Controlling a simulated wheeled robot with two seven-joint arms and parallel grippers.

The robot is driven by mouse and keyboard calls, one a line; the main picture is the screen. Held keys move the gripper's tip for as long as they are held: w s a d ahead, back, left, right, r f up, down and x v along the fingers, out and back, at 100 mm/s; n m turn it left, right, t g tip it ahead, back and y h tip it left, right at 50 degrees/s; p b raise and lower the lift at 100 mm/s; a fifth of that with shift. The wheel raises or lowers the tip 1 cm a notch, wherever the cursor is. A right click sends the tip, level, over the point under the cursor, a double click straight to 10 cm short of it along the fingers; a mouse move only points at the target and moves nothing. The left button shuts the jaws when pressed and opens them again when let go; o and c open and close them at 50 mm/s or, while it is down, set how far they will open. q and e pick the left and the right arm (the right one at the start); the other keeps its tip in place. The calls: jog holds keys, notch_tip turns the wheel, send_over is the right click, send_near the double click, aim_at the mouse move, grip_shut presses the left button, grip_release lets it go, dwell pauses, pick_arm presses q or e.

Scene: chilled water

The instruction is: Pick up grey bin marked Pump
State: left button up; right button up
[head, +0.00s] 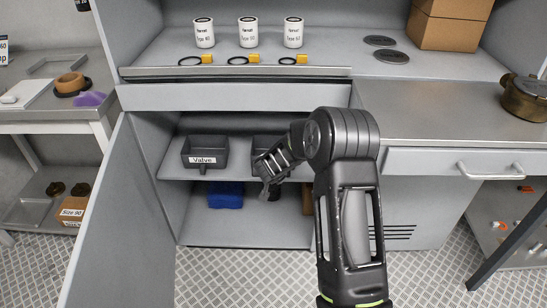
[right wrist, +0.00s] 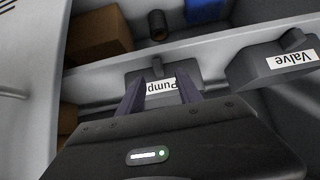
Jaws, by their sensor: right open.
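The grey bin marked Pump (right wrist: 180,71) sits on the cabinet shelf. In the right wrist view its white label shows upside down between my fingers. In the head view the bin (head: 262,142) is largely hidden behind my right arm and its label cannot be read. My right gripper (head: 269,191) is in front of the shelf. In the right wrist view the gripper (right wrist: 160,92) has its fingers apart, one on each side of the label. I cannot tell whether they touch the bin. My left gripper is not in view.
A similar grey bin marked Valve (head: 205,153) stands to the left on the same shelf (head: 174,166). A blue item (head: 226,195) lies on the cabinet floor below. An open cabinet door (head: 105,220) stands at the left. White canisters (head: 248,32) stand on the counter above.

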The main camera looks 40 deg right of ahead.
jog(key=b+x, duration=0.1)
jog(key=x, duration=0.4)
jog(key=shift+s+d+f, duration=0.1)
jog(key=shift+s, duration=0.05)
dwell(0.3)
grip_shut()
dwell(1.2)
